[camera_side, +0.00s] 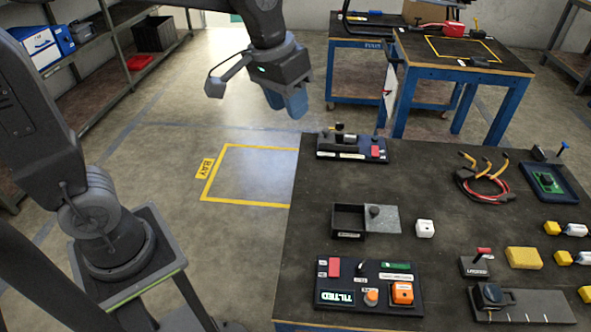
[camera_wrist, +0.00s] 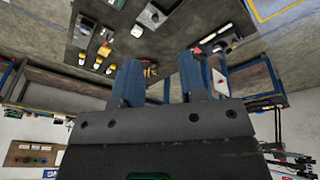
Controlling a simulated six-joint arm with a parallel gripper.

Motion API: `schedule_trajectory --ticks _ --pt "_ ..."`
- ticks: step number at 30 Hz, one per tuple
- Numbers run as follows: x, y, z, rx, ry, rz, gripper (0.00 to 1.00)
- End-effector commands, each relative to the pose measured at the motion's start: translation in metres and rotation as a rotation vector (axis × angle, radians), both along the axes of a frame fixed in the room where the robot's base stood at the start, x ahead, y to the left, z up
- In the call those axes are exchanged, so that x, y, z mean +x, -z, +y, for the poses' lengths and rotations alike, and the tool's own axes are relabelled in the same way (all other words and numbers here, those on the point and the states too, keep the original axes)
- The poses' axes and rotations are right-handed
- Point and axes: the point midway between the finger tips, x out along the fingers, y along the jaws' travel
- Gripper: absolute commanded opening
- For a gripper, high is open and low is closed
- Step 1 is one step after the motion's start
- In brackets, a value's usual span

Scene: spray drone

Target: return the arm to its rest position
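My gripper (camera_side: 286,103) hangs in the air at the upper middle of the side view, with its blue fingers pointing down. It is left of the dark work table (camera_side: 420,165) and above the floor, touching nothing. In the wrist view my gripper (camera_wrist: 163,78) shows two blue fingers apart with nothing held between them; it is open and empty. The wrist view is tilted, with the work table and its items at the top.
The table holds a black control panel (camera_side: 368,286), an open box (camera_side: 348,221), red cables (camera_side: 480,183) and several yellow blocks. A second blue-legged bench (camera_side: 466,75) stands behind. Shelves (camera_side: 90,85) line the left. The yellow-marked floor bay (camera_side: 250,178) is clear.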

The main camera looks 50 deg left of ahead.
Motion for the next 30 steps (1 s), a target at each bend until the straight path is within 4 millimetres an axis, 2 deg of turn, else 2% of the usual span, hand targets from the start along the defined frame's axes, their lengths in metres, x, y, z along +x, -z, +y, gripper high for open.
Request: schedule_trajectory --ticks 1,6,12,18,30 --pt "-0.019 -0.005 0.006 0.008 0.006 -0.039 0.38" --pt "-0.073 -0.005 0.021 0.044 0.031 -0.142 0.38" --pt "-0.117 0.009 0.032 0.083 0.054 -0.232 0.38" --pt "-0.132 0.017 0.035 0.099 0.064 -0.266 0.38" --pt "-0.133 0.018 0.035 0.1 0.064 -0.265 0.38"
